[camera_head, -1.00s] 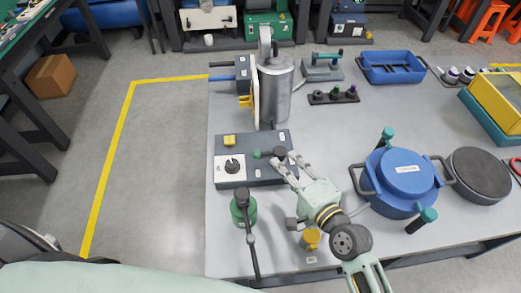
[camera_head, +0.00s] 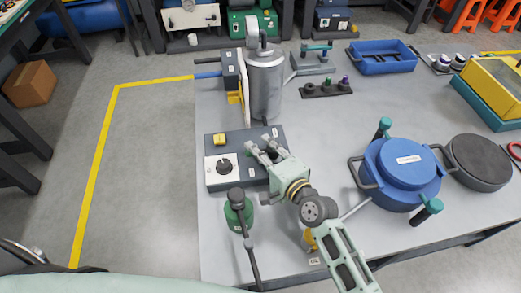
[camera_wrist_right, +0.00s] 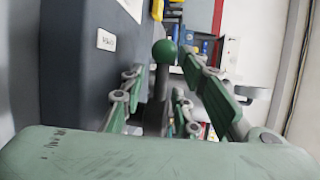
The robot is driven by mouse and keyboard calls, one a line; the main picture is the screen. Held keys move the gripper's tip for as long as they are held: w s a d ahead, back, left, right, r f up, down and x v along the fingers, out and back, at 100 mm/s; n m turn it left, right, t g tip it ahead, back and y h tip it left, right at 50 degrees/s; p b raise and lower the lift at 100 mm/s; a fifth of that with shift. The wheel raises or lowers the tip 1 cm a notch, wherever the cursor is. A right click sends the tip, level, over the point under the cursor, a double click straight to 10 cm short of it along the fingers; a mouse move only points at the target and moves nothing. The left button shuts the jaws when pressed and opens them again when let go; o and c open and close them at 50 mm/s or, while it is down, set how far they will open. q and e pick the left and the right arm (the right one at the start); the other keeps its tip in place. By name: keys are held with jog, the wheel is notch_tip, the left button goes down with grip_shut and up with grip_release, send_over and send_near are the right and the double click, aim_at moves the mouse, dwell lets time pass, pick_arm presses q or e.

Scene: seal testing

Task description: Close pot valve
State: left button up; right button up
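A dark control box (camera_head: 196,166) lies near the table's left edge, with a yellow switch (camera_head: 219,140) and a black knob on a white plate (camera_head: 226,166). A lever with a green ball (camera_wrist_right: 165,52) stands on the box's side in the right wrist view. My right gripper (camera_head: 259,143) is over the box's right part; its fingers (camera_wrist_right: 163,80) are open on either side of the lever, with gaps visible. In the head view my gripper largely hides the lever. A blue pot (camera_head: 402,180) with teal-tipped clamps stands to the right. I cannot see my left gripper.
A metal cylinder (camera_head: 264,85) stands behind the box. A green pump with a long lever (camera_head: 240,212) stands in front of it. A dark round lid (camera_head: 480,162), a blue tray (camera_head: 381,60) and a yellow box (camera_head: 492,88) are to the right.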

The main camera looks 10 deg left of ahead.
jog(key=shift+w+a, duration=0.1)
jog(key=shift+c, duration=0.2)
grip_shut()
jog(key=shift+f, duration=0.15)
